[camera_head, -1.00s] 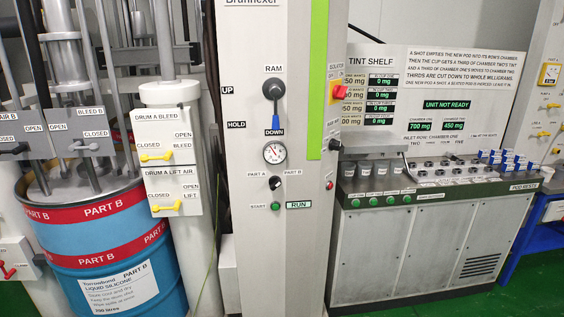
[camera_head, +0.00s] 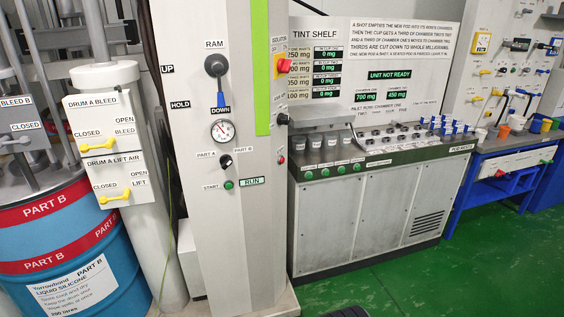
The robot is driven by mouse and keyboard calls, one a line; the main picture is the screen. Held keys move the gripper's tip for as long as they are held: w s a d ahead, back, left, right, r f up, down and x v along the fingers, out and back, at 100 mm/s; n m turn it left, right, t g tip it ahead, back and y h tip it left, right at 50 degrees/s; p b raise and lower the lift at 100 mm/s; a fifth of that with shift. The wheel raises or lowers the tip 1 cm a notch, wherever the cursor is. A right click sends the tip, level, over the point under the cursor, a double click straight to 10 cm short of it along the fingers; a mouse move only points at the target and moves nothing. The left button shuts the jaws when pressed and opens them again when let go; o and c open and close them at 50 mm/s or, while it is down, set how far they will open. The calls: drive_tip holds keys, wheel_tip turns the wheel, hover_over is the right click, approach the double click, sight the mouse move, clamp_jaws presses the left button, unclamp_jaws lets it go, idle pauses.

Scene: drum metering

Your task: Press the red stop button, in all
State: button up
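A small red button (camera_head: 281,160) sits on the narrow right side face of the grey ram cabinet (camera_head: 235,250). Its label is too small to read, so I cannot tell for sure that it is the stop button. Higher on the same face is a red isolator handle on a yellow plate (camera_head: 284,65), with a black knob (camera_head: 284,119) between them. On the front face, a green start button (camera_head: 228,184) sits beside a lit RUN sign (camera_head: 252,181). My gripper is not in view.
A blue Part B drum (camera_head: 60,250) and white pipework stand at the left. The tint shelf bench (camera_head: 350,225) with cups stands right of the cabinet, showing "UNIT NOT READY" (camera_head: 389,75). A blue bench (camera_head: 500,165) is farther right. Green floor (camera_head: 430,285) is clear at front right.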

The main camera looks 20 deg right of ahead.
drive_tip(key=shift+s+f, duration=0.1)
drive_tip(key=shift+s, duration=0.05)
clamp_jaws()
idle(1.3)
